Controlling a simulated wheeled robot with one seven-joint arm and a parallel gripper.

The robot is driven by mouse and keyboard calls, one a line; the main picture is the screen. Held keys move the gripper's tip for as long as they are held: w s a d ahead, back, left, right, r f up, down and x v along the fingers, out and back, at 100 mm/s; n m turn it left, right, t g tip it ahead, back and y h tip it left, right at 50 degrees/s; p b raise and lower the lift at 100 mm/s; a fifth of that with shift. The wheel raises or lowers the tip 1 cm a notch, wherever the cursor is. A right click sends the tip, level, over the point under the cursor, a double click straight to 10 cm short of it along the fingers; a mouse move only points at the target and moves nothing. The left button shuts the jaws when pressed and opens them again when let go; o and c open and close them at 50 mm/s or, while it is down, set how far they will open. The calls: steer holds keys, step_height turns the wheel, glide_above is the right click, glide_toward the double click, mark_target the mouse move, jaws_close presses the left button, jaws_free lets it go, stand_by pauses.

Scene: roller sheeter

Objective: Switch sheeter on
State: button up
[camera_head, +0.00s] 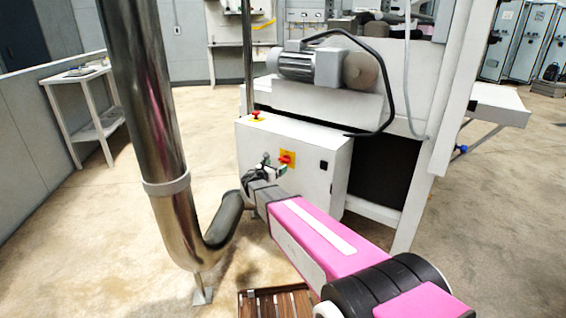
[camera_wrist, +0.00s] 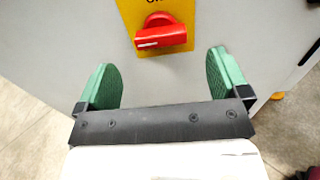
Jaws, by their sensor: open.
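The sheeter's white control box (camera_head: 310,149) stands below the motor. On its front is a yellow plate (camera_head: 292,156) with a red rotary switch (camera_head: 285,159). In the wrist view the red switch (camera_wrist: 161,32) lies beyond the fingertips, roughly centred between them, its handle about level, on the yellow plate (camera_wrist: 187,14). My gripper (camera_head: 270,168) is at the box front beside the switch. In the wrist view its green fingers (camera_wrist: 165,72) are spread open and empty, and they do not appear to touch the switch.
A grey motor (camera_head: 312,63) with a black cable is above. A shiny metal pipe (camera_head: 150,100) stands left of my arm. A wooden pallet (camera_head: 275,302) lies on the floor below.

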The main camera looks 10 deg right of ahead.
mark_target(283, 161)
steer(key=x, duration=0.6)
steer(key=shift+w+d, duration=0.1)
steer(key=shift+d, duration=0.05)
steer(key=shift+f, duration=0.1)
steer(key=c, duration=0.9)
